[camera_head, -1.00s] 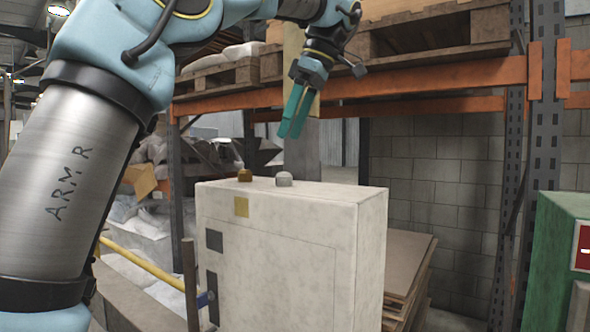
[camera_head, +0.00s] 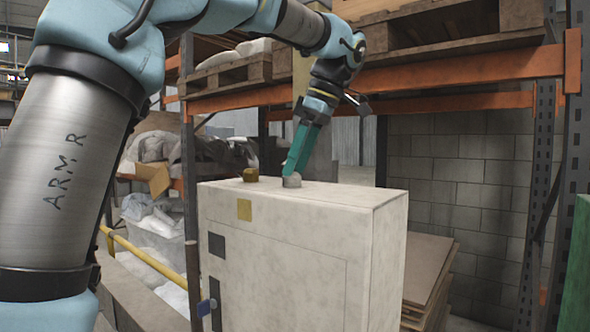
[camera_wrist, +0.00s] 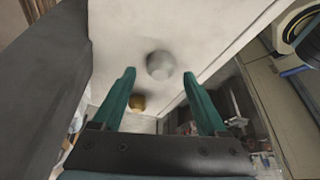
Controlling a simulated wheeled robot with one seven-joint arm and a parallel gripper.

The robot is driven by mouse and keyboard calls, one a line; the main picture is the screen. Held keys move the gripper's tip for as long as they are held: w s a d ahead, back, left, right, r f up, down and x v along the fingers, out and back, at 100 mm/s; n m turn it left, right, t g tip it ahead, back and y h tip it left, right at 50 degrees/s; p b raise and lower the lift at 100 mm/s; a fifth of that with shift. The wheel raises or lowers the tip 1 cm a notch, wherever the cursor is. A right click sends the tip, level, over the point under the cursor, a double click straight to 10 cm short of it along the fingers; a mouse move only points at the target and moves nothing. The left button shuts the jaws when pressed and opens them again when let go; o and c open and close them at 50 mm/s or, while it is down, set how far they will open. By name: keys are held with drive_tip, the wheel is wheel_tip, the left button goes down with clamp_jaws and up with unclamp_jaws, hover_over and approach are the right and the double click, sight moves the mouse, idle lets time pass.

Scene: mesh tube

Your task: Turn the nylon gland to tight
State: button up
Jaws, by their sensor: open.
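The pale grey gland (camera_head: 292,182), which looks like the nylon one, stands on top of a white cabinet (camera_head: 290,240). A brass-coloured gland (camera_head: 250,175) stands to its left. My gripper (camera_head: 289,170) points down with its green fingers right at the grey gland, partly covering it in the head view. In the wrist view, the grey gland (camera_wrist: 160,65) shows slightly blurred between and just beyond the tips of the open fingers (camera_wrist: 159,74). The brass gland (camera_wrist: 137,103) shows near the left finger. I cannot tell whether a finger touches the grey gland.
Orange rack beams (camera_head: 460,72) with wooden pallets (camera_head: 440,35) run behind and above the cabinet. A yellow rail (camera_head: 150,262) is at the left, and brown boards (camera_head: 428,268) lean at the cabinet's right. A green box (camera_head: 577,265) stands at the right edge.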

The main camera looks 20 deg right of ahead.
drive_tip(key=shift+x, duration=1)
clamp_jaws()
